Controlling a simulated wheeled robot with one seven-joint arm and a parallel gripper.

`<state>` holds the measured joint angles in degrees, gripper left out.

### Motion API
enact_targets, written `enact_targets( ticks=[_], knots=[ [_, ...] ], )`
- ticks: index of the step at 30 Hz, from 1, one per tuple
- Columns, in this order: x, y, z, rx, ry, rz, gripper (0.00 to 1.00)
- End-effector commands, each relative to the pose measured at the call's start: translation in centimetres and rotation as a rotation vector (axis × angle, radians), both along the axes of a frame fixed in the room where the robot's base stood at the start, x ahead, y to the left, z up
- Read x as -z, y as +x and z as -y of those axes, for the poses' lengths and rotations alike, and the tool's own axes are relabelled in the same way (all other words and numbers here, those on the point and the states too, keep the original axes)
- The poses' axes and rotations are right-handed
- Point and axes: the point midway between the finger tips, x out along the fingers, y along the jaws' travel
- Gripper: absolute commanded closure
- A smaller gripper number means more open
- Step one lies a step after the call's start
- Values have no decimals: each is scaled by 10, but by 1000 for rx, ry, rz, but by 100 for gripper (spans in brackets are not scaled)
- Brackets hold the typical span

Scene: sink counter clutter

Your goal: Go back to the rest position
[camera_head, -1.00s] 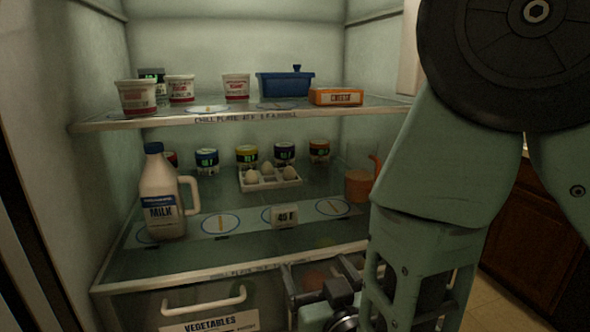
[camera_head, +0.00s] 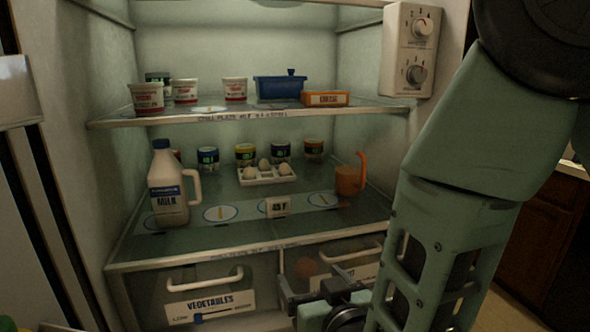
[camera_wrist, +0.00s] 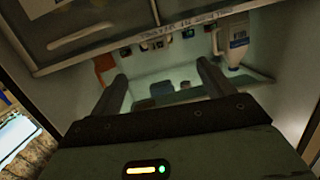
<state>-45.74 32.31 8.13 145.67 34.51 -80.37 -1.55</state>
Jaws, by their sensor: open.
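My gripper (camera_head: 322,292) is open in front of the fridge, before the lower drawers. In the wrist view my gripper (camera_wrist: 162,88) shows two spread fingers with nothing between them. My arm comes down along the right side of the head view. The fridge (camera_head: 90,130) stands open. No rest position is marked in either view.
A milk jug (camera_head: 170,188), an egg tray (camera_head: 268,179) and an orange pitcher (camera_head: 348,181) stand on the lower shelf. Tubs, a blue pot (camera_head: 280,88) and an orange box (camera_head: 326,98) sit above. A vegetables drawer (camera_head: 208,290) is below. A control box (camera_head: 408,50) is upper right.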

Motion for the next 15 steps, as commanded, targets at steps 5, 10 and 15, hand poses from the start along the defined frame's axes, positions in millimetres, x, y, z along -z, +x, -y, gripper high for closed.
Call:
enact_targets(
  ticks=[5, 10, 15],
  knots=[
    [2, -4, -5, -41, -4, -131, 19],
    [3, -17, -10, -106, -28, -303, 19],
    [0, -49, -8, -209, -102, -538, 19]
  ],
)
